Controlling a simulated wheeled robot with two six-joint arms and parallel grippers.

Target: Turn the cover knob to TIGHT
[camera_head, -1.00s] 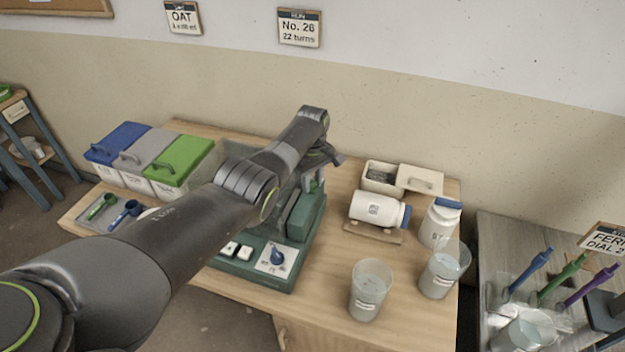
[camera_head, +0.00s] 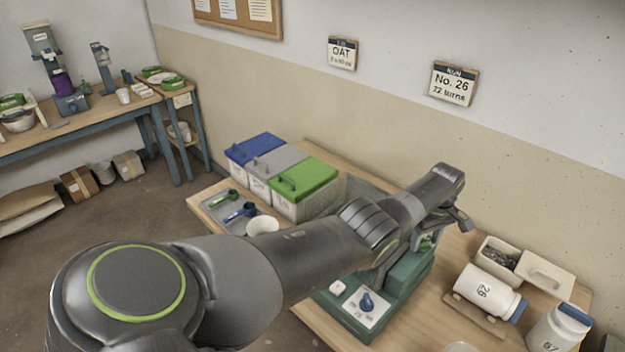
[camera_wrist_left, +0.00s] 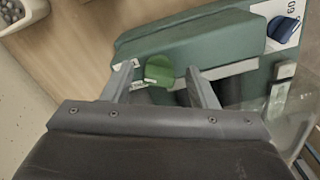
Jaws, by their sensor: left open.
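The green machine (camera_head: 392,305) stands on the wooden table. In the left wrist view, a round green knob (camera_wrist_left: 160,69) with small white labels beside it sits on the machine. It appears to be the cover knob; the label text is too small to read. My left gripper (camera_wrist_left: 163,84) is open, its fingers on either side of the knob with gaps visible. I cannot tell how far above the knob the fingertips are. In the head view my left arm hides much of the machine. A blue dial (camera_head: 367,302) on its front also shows in the wrist view (camera_wrist_left: 283,29).
Lidded bins (camera_head: 305,187), a tray with scoops (camera_head: 232,207) and a white bowl (camera_head: 262,226) stand left of the machine. A lying white jar (camera_head: 485,290), an open box (camera_head: 498,258) and an upright jar (camera_head: 556,330) are on the right.

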